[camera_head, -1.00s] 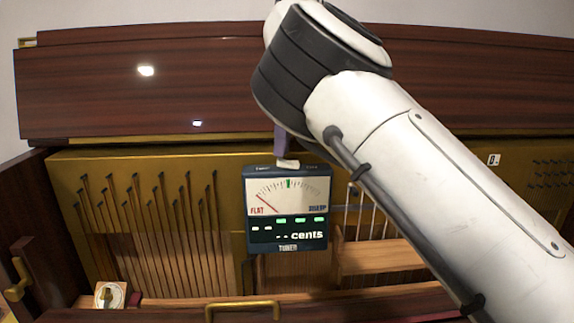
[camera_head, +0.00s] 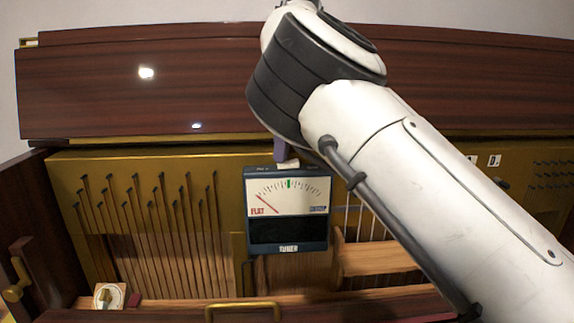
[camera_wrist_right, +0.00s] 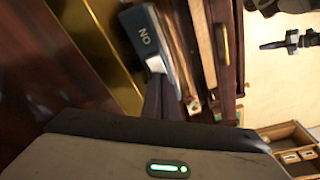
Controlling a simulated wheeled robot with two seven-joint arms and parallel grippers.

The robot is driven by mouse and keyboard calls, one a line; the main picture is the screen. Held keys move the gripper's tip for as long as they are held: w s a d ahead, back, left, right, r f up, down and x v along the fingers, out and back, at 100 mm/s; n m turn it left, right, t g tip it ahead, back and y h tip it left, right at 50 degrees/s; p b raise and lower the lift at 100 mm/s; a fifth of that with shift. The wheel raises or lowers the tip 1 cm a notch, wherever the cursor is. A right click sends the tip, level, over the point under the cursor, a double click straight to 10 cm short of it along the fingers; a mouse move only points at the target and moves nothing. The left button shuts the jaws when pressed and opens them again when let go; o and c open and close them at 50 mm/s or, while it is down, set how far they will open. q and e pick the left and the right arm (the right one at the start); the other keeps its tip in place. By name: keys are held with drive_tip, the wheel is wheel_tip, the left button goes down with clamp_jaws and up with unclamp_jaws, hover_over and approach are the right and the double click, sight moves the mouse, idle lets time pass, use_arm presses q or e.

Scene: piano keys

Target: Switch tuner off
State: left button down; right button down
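The tuner (camera_head: 289,192) is a dark blue box with a white needle dial marked FLAT on its left. It is upright inside the open piano in the head view. Its needle leans to the FLAT side and its lower display (camera_head: 288,230) is dark. My left gripper is not in view.
The dark wood piano lid (camera_head: 120,90) rises behind. Gold-coloured panels with tuning pins and strings (camera_head: 150,230) lie left of the tuner. A brass handle (camera_head: 243,306) is in front. My right arm covers much of the right side.

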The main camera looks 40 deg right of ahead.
drive_tip(key=shift+d+r+p, duration=0.15)
drive_tip(key=shift+r+p, duration=1.05)
drive_tip(key=shift+p, duration=0.05)
drive_tip(key=shift+r, duration=2.1)
